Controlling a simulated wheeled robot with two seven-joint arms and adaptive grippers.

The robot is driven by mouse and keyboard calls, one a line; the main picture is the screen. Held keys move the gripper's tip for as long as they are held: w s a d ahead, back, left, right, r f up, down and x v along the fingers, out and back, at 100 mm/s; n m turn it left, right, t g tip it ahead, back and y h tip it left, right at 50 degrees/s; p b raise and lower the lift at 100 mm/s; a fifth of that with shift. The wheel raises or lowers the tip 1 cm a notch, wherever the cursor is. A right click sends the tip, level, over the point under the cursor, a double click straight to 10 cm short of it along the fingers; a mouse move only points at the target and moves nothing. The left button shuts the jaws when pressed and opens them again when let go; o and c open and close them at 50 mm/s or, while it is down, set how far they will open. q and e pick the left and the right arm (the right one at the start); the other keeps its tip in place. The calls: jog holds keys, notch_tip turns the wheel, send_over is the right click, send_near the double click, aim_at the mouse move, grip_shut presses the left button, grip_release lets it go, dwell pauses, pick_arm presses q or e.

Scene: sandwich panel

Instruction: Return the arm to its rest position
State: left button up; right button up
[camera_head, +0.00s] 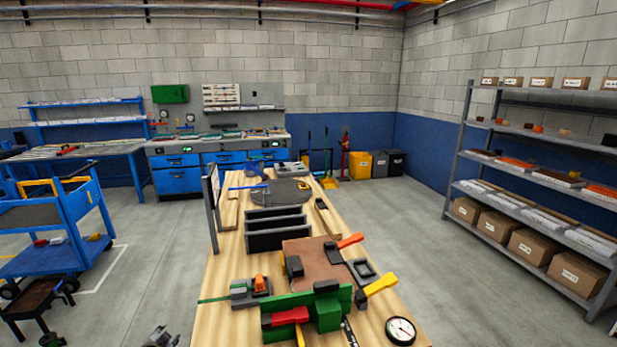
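A brown panel (318,263) lies on the wooden workbench (225,320), with dark clamp parts at its edges. A green fixture (328,311) stands along its near side. Clamp handles in red (290,316), yellow (377,285) and orange-red (350,240) stick out around the panel. A small grey mechanical piece, which looks like part of my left gripper (161,338), shows at the bottom edge, left of the bench and apart from it. Its fingers cannot be made out. My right gripper is not in view.
A round dial gauge (401,330) lies at the bench's near right corner. A black divided tray (277,236) sits behind the panel. A blue cart (50,235) stands at left, shelving (540,165) at right. Floor on both sides of the bench is largely open.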

pick_arm(q)
jog(key=s+d+f+n+g+h, duration=0.15)
jog(key=s+d+f, duration=0.25)
jog(key=s+f, duration=0.5)
jog(key=s+d+f+g, duration=0.2)
jog(key=s+d+f, duration=0.2)
jog(key=s+f, duration=0.45)
jog(key=s+d+f+n+g, duration=0.15)
jog(key=s+d+f, duration=0.25)
jog(key=s+f, duration=0.5)
jog(key=s+d+f+g, duration=0.1)
jog(key=s+d, duration=0.3)
jog(key=s, duration=0.8)
jog(key=s+d+f+g+h, duration=0.1)
jog(key=s+d+f, duration=0.3)
jog(key=s, duration=0.8)
jog(key=s+d+f+g, duration=0.2)
jog(key=s+d, duration=0.4)
jog(key=s, duration=0.6)
jog(key=shift+f+n+g+h, duration=0.3)
jog(key=shift+f+h, duration=0.05)
jog(key=shift+f, duration=0.4)
jog(key=shift+d, duration=0.1)
